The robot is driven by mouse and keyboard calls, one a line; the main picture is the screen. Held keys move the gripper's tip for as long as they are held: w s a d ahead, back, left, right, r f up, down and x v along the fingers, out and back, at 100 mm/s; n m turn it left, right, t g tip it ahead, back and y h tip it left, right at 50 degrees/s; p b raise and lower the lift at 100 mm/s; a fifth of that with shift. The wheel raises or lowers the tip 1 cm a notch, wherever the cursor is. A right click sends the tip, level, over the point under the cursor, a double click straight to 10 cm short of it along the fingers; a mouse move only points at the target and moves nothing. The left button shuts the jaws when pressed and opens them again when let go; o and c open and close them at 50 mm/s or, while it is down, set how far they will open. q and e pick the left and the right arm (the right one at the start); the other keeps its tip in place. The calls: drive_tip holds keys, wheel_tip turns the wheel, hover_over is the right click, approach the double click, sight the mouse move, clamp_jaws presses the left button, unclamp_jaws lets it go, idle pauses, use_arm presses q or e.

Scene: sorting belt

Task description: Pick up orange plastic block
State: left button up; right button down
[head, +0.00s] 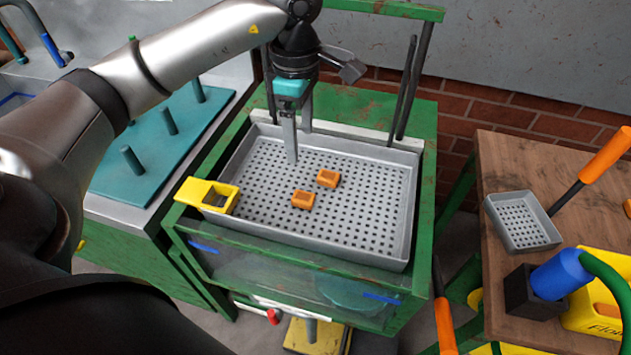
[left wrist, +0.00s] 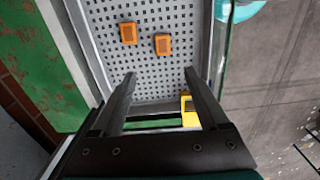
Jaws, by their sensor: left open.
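Two orange plastic blocks lie apart on the grey perforated tray (head: 370,225). The nearer orange block (head: 303,199) is left of and in front of the farther orange block (head: 328,178). In the left wrist view, the two orange blocks (left wrist: 128,33) and (left wrist: 162,44) lie beyond my fingertips. My left gripper (head: 299,145) is open and empty above the back left part of the tray. In the left wrist view, its fingers (left wrist: 160,85) are spread, with only tray between them. My right gripper is not in view.
A yellow holder (head: 207,194) sits on the tray's front left rim. Dark upright posts (head: 414,80) stand behind the tray. A wooden table (head: 530,170) at right holds a small grey basket (head: 523,222). The tray's right half is clear.

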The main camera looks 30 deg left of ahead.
use_arm(q)
wheel_tip(320, 180, down, 5)
drive_tip(key=b, duration=0.1)
hover_over(303, 196)
wheel_tip(303, 196, down, 4)
drive_tip(key=shift+f, duration=0.7)
wheel_tip(303, 196, down, 5)
drive_tip(key=shift+r+b, duration=0.15)
drive_tip(key=shift+b, duration=0.35)
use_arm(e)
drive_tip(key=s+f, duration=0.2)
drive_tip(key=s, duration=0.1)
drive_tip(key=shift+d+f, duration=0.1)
use_arm(q)
clamp_jaws()
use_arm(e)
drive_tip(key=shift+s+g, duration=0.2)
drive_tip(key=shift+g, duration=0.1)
